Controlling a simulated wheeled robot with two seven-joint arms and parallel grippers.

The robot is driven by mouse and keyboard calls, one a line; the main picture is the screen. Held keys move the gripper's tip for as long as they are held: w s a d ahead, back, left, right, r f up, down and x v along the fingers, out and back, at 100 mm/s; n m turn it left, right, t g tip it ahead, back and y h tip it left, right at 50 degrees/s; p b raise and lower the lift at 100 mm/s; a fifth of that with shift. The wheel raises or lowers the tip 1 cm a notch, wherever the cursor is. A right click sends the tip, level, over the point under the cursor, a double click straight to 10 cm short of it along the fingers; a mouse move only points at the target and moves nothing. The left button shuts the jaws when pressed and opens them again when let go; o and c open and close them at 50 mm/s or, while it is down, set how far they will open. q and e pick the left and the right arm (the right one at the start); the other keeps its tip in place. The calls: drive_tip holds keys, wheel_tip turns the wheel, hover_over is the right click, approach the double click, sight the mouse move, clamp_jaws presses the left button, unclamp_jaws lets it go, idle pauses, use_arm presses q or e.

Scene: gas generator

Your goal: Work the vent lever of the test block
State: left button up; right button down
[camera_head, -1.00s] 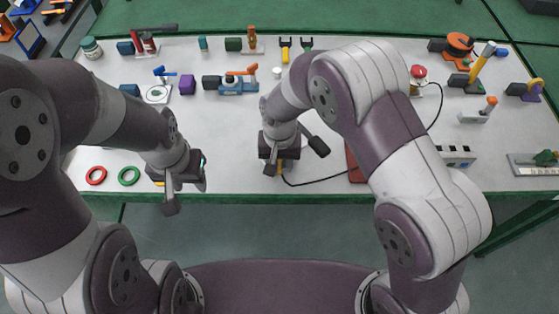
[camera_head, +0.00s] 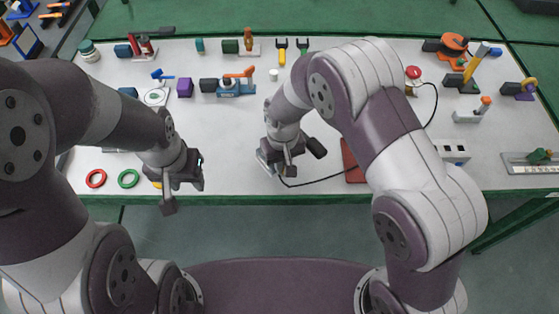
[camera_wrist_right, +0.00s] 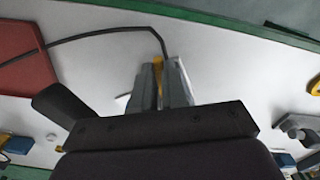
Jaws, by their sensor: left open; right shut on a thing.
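A blue block with an orange lever on top (camera_head: 236,86), which looks like the test block, stands left of centre at mid-depth on the table. Its lever lies roughly level. My right gripper (camera_wrist_right: 163,85) is shut on a slim yellow piece (camera_wrist_right: 157,72) with a black cable running to it. In the head view this gripper (camera_head: 280,168) is near the front of the table, in front of and right of the block; the yellow piece is hidden there. My left gripper (camera_head: 184,188) is open at the table's front edge, apart from the block.
A black cable (camera_head: 320,182) runs to a red plate (camera_head: 354,162). A red ring (camera_head: 96,178) and a green ring (camera_head: 129,178) lie at front left.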

drive_tip(key=shift+w+d+n+p, duration=0.15)
drive_tip(key=shift+d+n+p, duration=0.05)
drive_tip(key=shift+n, duration=0.55)
drive_tip(key=shift+w+d+n+p, duration=0.15)
drive_tip(key=shift+n, duration=0.6)
drive_tip(key=c, duration=1.2)
unclamp_jaws()
drive_tip(key=shift+o, duration=0.2)
wheel_tip(320, 180, up, 13)
drive_tip(key=shift+f+b, duration=0.15)
drive_tip(key=shift+b, duration=0.3)
